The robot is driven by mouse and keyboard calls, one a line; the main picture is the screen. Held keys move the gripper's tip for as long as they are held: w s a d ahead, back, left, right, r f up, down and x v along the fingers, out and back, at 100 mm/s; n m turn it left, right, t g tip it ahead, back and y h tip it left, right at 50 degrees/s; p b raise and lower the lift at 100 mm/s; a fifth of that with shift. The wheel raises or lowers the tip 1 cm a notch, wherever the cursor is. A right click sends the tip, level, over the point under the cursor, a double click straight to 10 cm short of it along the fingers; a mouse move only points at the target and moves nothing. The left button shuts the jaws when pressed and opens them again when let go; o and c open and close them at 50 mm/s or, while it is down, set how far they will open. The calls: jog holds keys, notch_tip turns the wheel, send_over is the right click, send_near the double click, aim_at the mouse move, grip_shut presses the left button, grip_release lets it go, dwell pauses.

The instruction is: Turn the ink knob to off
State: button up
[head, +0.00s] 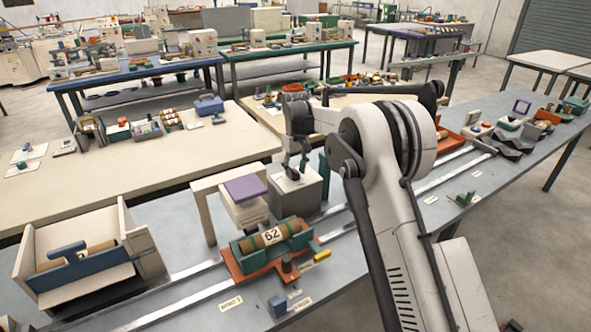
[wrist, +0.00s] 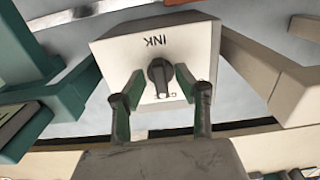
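The ink knob (wrist: 160,76) is a dark round dial with a raised bar, on the pale face of a box (wrist: 203,42) marked INK, which appears upside down in the wrist view. Small letters at the knob's near edge are partly hidden and hard to read. My gripper (wrist: 161,86) is open, with one green-padded finger on each side of the knob. Gaps show between fingers and knob; it holds nothing. In the head view my gripper (head: 293,170) is above the grey box (head: 312,192); the knob itself cannot be made out there.
A white stand with a purple block (head: 245,188) is left of the box. An orange tray (head: 231,268) with a roll marked 62 (head: 272,237) is in front. A green upright (head: 323,175) stands close on the right. Metal rails run along the bench.

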grip_shut()
jog(key=shift+n+b, duration=0.35)
jog(key=shift+n, duration=0.05)
jog(key=shift+f+n+b, duration=0.15)
jog(key=shift+n+b, duration=0.6)
jog(key=shift+n, duration=0.25)
jog(key=n+b, duration=0.1)
jog(key=n, duration=0.1)
jog(key=shift+w+d+n, duration=0.1)
jog(key=shift+n, duration=0.2)
jog(key=n+b, duration=0.2)
jog(key=n, duration=0.4)
jog(key=shift+w+b, duration=0.1)
jog(key=shift+b, duration=0.2)
jog(key=shift+n, duration=0.4)
